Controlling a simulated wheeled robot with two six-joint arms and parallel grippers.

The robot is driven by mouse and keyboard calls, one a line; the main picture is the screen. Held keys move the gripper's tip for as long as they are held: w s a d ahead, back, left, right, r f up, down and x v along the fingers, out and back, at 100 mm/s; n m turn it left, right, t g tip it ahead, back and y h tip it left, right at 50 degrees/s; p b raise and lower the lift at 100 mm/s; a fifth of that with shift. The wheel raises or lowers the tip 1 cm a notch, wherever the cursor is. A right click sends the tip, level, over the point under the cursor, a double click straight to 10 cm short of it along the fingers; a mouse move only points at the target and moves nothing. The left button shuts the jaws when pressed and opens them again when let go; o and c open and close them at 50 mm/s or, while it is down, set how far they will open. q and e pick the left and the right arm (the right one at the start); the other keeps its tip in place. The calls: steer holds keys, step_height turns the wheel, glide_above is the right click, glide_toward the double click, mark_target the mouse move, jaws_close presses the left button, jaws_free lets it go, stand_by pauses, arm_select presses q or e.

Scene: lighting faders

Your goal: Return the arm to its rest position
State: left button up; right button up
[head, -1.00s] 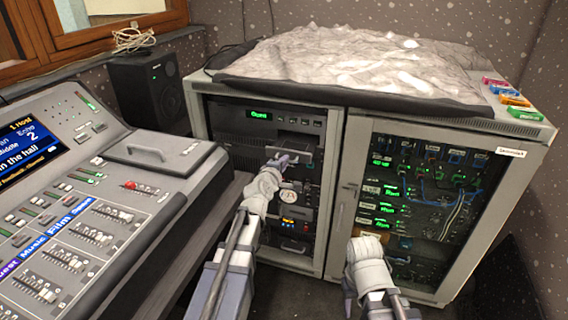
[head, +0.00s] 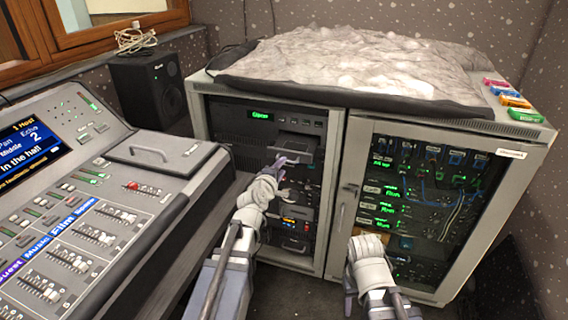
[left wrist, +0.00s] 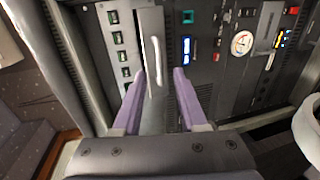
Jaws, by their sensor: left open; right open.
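My left arm (head: 258,195) reaches toward the left bay of the equipment rack. Its gripper (left wrist: 160,78) is open in the left wrist view, with the two purple fingers apart and empty. A pale bar handle (left wrist: 155,50) on the rack front shows just ahead of the fingers, and I cannot tell whether they touch it. In the head view the fingertips are small in front of the same rack face.
A mixing console (head: 100,215) with faders and a screen fills the left. A speaker (head: 150,85) stands behind it. The rack (head: 334,210) has a glass door on the right and a crumpled grey sheet (head: 350,65) on top. Coloured blocks (head: 515,100) lie at its right edge.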

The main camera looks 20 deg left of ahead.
arm_select(q)
steer(key=v, duration=0.3)
steer(key=shift+s, duration=0.15)
steer(key=shift+r+p, duration=0.1)
steer(key=shift+p, duration=0.2)
steer(key=s+d+r+m+g+h+p, duration=0.1)
steer(key=s+d+m+g+h+p, duration=0.1)
steer(key=s+d+m+g+p, duration=0.35)
steer(key=s+d+m+g+h+p, duration=0.1)
steer(key=s+d+m+g+p, duration=0.15)
steer(key=d+m+p, duration=0.6)
steer(key=s+d+r+m+g+y+p, duration=0.1)
steer(key=s+r+m+g+y+p, duration=0.1)
steer(key=s, duration=0.7)
steer(key=s+d+r+m+g+y+p, duration=0.2)
steer(key=s+m+g+p, duration=0.3)
steer(key=s, duration=0.4)
steer(key=shift+r+g+y+p, duration=0.5)
steer(key=shift+r+p, duration=0.25)
steer(key=shift+p, duration=0.5)
